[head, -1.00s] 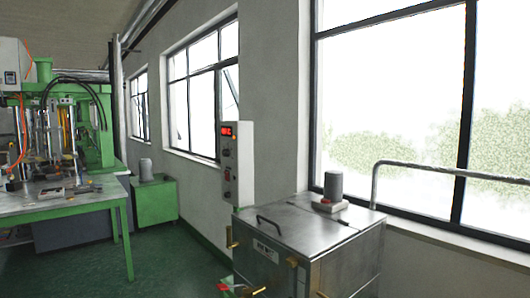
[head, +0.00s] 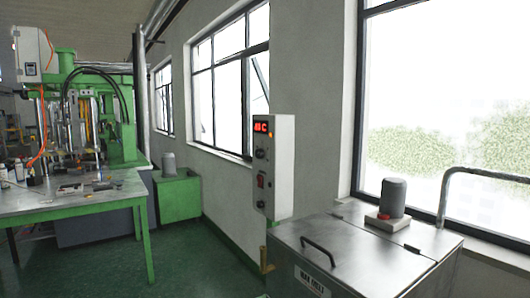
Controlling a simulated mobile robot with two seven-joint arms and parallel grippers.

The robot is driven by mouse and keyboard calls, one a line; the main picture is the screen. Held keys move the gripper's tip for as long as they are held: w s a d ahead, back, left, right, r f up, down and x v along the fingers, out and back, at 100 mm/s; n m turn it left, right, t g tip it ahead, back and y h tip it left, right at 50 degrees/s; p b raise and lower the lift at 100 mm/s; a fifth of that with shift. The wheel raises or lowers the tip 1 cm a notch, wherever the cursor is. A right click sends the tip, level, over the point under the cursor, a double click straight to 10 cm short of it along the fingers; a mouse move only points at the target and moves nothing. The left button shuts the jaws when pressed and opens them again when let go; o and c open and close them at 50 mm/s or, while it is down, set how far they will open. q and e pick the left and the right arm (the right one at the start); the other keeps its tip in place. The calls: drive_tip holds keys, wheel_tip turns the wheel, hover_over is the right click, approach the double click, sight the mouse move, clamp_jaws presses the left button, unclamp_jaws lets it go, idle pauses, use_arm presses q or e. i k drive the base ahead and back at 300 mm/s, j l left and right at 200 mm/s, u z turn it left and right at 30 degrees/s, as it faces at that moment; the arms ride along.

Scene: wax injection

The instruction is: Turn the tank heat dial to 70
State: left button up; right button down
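A white control box (head: 273,167) stands upright by the wall beside the metal tank. It has a red digital display (head: 261,127) at the top; its digits are too blurred to read for certain. A dark round dial (head: 260,153) sits below the display, and a red switch (head: 260,181) is lower down. The steel wax tank (head: 365,252) has a closed lid with a black handle (head: 318,251) and a label on its front. Neither of my grippers shows in the head view.
A grey motor with a red button (head: 393,199) stands on the tank lid. A curved rail (head: 480,173) is at the right by the window. A green-framed table (head: 75,208) and machine (head: 85,110) are at the left. Green floor (head: 200,262) is open between table and tank.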

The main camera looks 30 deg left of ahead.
sight(259, 153)
drive_tip(key=i+j, duration=0.3)
drive_tip(key=j, duration=0.2)
drive_tip(key=i+j+z, duration=0.1)
drive_tip(key=i+j, duration=0.2)
drive_tip(key=j, duration=0.15)
